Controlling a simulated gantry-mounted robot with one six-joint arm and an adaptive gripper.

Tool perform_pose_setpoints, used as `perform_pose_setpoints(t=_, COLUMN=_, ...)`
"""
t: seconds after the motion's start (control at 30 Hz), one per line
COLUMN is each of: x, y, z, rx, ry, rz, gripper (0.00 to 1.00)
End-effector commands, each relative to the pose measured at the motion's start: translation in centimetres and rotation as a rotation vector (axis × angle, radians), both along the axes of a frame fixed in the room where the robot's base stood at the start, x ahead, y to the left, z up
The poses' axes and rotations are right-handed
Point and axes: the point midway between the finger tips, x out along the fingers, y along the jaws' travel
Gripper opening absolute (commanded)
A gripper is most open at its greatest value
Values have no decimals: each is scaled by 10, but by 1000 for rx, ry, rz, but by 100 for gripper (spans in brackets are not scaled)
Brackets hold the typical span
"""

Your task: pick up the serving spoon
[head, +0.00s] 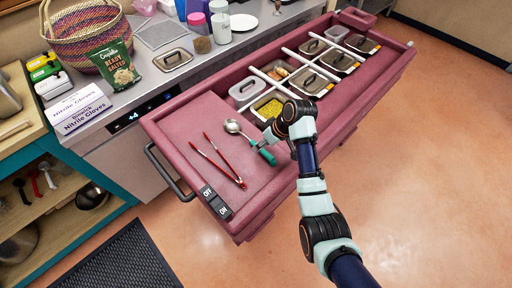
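The serving spoon lies on the left, flat part of the dark pink counter unit (190,122). Its round metal bowl (232,126) points to the upper left, and its green handle end (267,157) points to the lower right. My gripper (268,139) is just right of the spoon's shaft, close to the handle, at the end of my bent wrist. The fingers are small and partly hidden by the wrist. I cannot tell whether they touch the spoon or how far apart they are.
Red-handled tongs (219,160) lie left of the spoon. An ON/OFF switch panel (216,202) is at the unit's front left corner. Food pans (269,106), some lidded, fill the right part, with white dividers between them. The counter behind holds a basket (85,30) and glove boxes (80,108).

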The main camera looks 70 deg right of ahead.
Motion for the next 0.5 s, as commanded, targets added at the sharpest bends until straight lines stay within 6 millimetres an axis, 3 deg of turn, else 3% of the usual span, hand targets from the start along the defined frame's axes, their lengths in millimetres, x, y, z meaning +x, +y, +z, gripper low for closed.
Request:
perform_pose_setpoints(t=0.03, x=4, y=1, z=-13, rx=2, ry=2, rz=1, gripper=51)
perform_pose_setpoints(t=0.13, x=9, y=1, z=-22, rx=1, ry=2, rz=0, gripper=51)
perform_pose_setpoints(t=0.5, x=10, y=1, z=-23, rx=-1, ry=0, rz=0, gripper=51)
